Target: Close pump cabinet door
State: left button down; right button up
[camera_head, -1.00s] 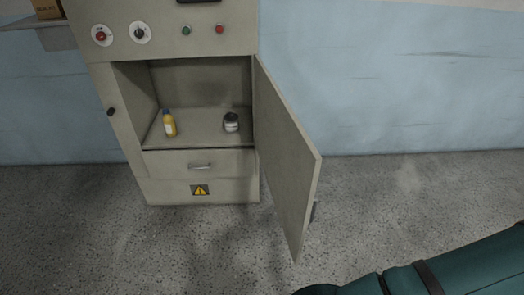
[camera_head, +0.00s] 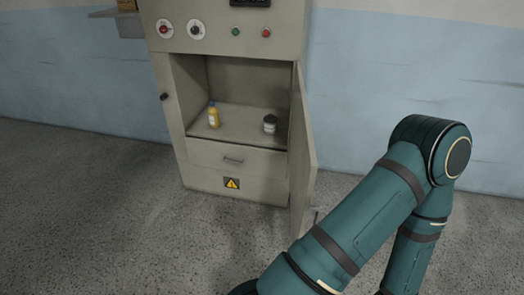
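The pump cabinet (camera_head: 232,180) is grey and stands against the wall, with its compartment open. Its door (camera_head: 303,150) is hinged on the right side of the opening and stands swung out toward me, seen nearly edge-on. A handle (camera_head: 316,215) shows low on the door's outer side. My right arm rises from the bottom edge and bends at the right of the door; its lower part overlaps the area just in front of the door's bottom. My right gripper is out of view. My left gripper is not in view either.
Inside the compartment stand a yellow bottle (camera_head: 214,116) and a dark-lidded jar (camera_head: 270,124), both behind the front edge. A closed drawer (camera_head: 236,157) is below. A shelf (camera_head: 121,25) is at the upper left. The floor left of the cabinet is clear.

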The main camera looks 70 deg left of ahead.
aim_at(303, 166)
jog(key=i+l+u, duration=0.1)
jog(key=u, duration=0.35)
jog(key=i+l+u, duration=0.1)
jog(key=u, duration=0.4)
jog(key=i+l+u, duration=0.15)
jog(key=u, duration=0.3)
jog(key=i+l+u, duration=0.1)
jog(key=u, duration=0.3)
jog(key=i+l+u, duration=0.1)
jog(key=l+u, duration=0.5)
jog(key=u, duration=0.15)
jog(key=i+l+u, duration=0.1)
jog(key=l+u, duration=0.35)
jog(key=i+z, duration=0.15)
jog(key=z, duration=0.15)
